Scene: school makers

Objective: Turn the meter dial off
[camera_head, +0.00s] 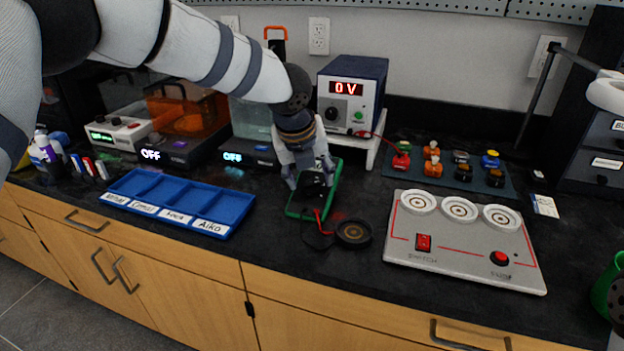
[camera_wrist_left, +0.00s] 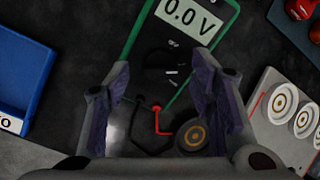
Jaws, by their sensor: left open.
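The meter (camera_head: 334,184), a handheld multimeter with a green rim, lies flat on the dark bench in the head view, partly hidden under my left gripper. In the left wrist view the meter (camera_wrist_left: 205,62) shows its display (camera_wrist_left: 187,19) reading 0.0 V. Its round black dial (camera_wrist_left: 166,60) lies below the display, with pale marks around it. My left gripper (camera_head: 312,190) points down over the meter's lower part. Touch with the meter cannot be made out.
A blue labelled tray (camera_head: 180,199) lies left of the meter. A round black piece (camera_head: 353,233) and red and black leads lie close in front. A grey switch board (camera_head: 462,243) lies right. A power supply (camera_head: 351,92) reading 0 V stands behind on a white stand.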

